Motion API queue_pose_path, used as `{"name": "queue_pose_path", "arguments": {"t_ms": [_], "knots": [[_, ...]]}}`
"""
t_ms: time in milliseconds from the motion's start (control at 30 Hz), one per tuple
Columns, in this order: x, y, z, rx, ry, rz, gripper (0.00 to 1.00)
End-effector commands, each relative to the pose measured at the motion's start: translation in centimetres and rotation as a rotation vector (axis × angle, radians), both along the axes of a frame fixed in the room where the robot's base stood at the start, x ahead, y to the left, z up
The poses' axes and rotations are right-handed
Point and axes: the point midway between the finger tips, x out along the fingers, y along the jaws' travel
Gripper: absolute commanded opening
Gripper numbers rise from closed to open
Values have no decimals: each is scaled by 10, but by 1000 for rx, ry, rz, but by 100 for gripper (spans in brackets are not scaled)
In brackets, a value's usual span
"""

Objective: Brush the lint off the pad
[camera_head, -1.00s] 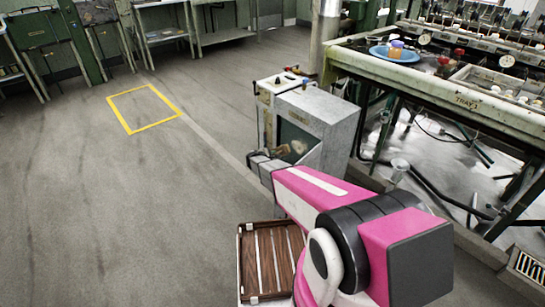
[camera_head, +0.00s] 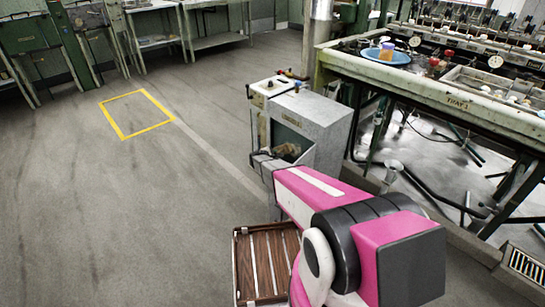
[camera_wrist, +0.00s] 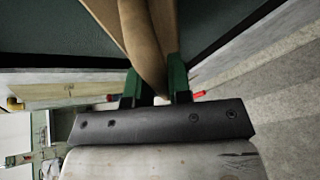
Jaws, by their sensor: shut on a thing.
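My gripper (camera_wrist: 154,86) shows in the wrist view, its green fingers closed around a tan wooden handle (camera_wrist: 143,40), which looks like the brush's. Dark green surfaces lie beyond on both sides; I cannot tell whether either is the pad. In the head view my pink arm reaches to a grey cabinet (camera_head: 327,122) with a dark opening. A small brownish shape (camera_head: 287,150) shows in it, too small to identify. No lint can be made out.
A slatted brown wooden rack (camera_head: 257,262) is low beside my arm. A long bench (camera_head: 425,90) with a blue plate (camera_head: 386,56) and basins stands right of the cabinet. A yellow floor outline (camera_head: 137,114) lies left on open floor. A drain grate (camera_head: 526,265) is at lower right.

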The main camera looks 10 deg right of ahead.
Motion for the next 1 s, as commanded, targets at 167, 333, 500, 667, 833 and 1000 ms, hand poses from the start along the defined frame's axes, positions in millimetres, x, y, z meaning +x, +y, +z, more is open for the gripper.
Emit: {"name": "queue_pose_path", "arguments": {"t_ms": [167,333,500,667,833,1000], "knots": [[0,0,0,-1,0,-1,0],[0,0,1,-1,0,-1,0],[0,0,1,-1,0,-1,0],[1,-2,1,-1,0,-1,0],[3,-4,0,-1,0,-1,0],[5,-7,1,-1,0,-1,0]]}}
